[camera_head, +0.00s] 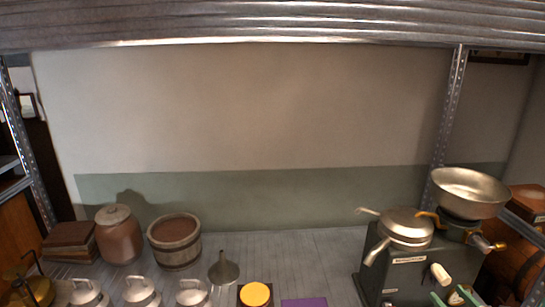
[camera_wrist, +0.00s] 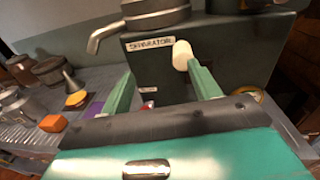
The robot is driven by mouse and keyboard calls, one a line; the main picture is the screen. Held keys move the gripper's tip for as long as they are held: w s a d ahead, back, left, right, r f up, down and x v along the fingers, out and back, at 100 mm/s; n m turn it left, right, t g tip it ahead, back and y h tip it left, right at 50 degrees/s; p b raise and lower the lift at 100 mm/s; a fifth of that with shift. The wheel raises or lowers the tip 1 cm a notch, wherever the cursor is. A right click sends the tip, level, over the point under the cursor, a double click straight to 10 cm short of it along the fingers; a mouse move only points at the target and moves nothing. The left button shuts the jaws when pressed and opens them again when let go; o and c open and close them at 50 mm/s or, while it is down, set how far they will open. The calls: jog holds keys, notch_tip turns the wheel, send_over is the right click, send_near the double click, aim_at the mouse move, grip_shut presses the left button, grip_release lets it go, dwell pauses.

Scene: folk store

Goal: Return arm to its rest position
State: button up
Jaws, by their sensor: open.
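My gripper (camera_wrist: 160,72) is open, with its two green fingers spread apart in the wrist view. It points at the dark front of a machine labelled "SEPARATOR" (camera_wrist: 228,45). In the head view the green fingers of my gripper (camera_head: 453,297) show at the lower right, below the same pale knob (camera_head: 440,273), in front of the separator (camera_head: 405,272).
A metal bowl (camera_head: 470,192) tops the separator. A brown jar (camera_head: 119,242), a wooden bucket (camera_head: 175,243), a funnel (camera_head: 223,269) and several metal cans stand left on the grey shelf (camera_head: 290,254). A yellow-topped item (camera_head: 256,294) is in front. The shelf's middle back is clear.

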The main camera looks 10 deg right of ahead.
jog(key=w+a+r+n+g+y, duration=0.1)
jog(key=a+r+n+g+y, duration=0.2)
jog(key=a+n, duration=0.5)
jog(key=a+r+n+g+y, duration=0.1)
jog(key=a+n+g+y, duration=0.25)
jog(key=a, duration=0.85)
jog(key=w+a+r+n+g+y, duration=0.1)
jog(key=a+r+n+g+y, duration=0.2)
jog(key=a+n+g, duration=0.5)
jog(key=s+a+r+n+t+h, duration=0.1)
jog(key=s+a+r+n+h, duration=0.2)
jog(key=n, duration=0.5)
jog(key=s+a+r+n+t+h, duration=0.1)
jog(key=s+a+r+n+h, duration=0.2)
jog(key=s+a+n+h, duration=0.2)
jog(key=s+n+h, duration=0.1)
jog(key=s+n, duration=0.1)
jog(key=n, duration=0.1)
jog(key=shift+s+a, duration=0.15)
jog(key=shift+a, duration=0.2)
jog(key=c, duration=0.6)
jog(key=shift+o, duration=0.2)
jog(key=shift+s, duration=0.15)
